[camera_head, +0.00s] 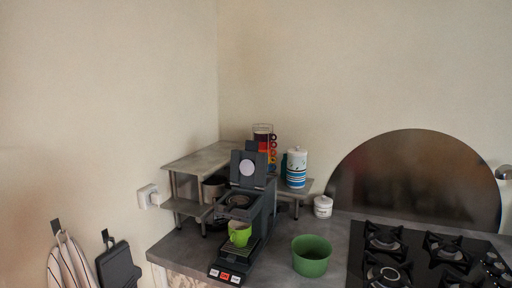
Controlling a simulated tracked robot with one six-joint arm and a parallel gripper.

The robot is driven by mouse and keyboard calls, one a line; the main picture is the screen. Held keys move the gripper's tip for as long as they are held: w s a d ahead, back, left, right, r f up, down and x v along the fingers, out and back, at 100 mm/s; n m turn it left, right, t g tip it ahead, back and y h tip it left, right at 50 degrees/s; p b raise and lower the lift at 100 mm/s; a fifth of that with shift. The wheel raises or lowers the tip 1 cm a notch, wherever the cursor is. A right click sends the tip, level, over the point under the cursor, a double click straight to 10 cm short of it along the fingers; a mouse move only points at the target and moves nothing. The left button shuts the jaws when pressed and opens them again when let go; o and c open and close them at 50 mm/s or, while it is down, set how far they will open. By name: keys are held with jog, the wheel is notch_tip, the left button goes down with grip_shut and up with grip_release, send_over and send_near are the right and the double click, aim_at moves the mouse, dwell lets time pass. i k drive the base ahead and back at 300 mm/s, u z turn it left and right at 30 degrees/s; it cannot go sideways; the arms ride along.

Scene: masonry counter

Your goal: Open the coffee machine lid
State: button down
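The dark grey coffee machine (262,212) stands on the counter near the corner. Its lid (249,173) stands upright at the back of the machine, with a pale round disc on its inner face. The round opening (238,201) below the lid is exposed. A lime green cup (239,235) sits at the front of the machine, under the opening. Buttons (225,275) show at its front foot. My gripper is not in this view.
A corner shelf (205,160) stands behind and left of the machine, with stacked coloured mugs (265,142) and a striped canister (296,168). A green pot (311,256) stands to the right, before the gas hob (395,262). A small white jar (323,206) stands behind the pot.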

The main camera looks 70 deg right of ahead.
aim_at(249, 166)
jog(key=k, duration=1.9)
jog(key=z, duration=0.6)
jog(key=i, duration=1)
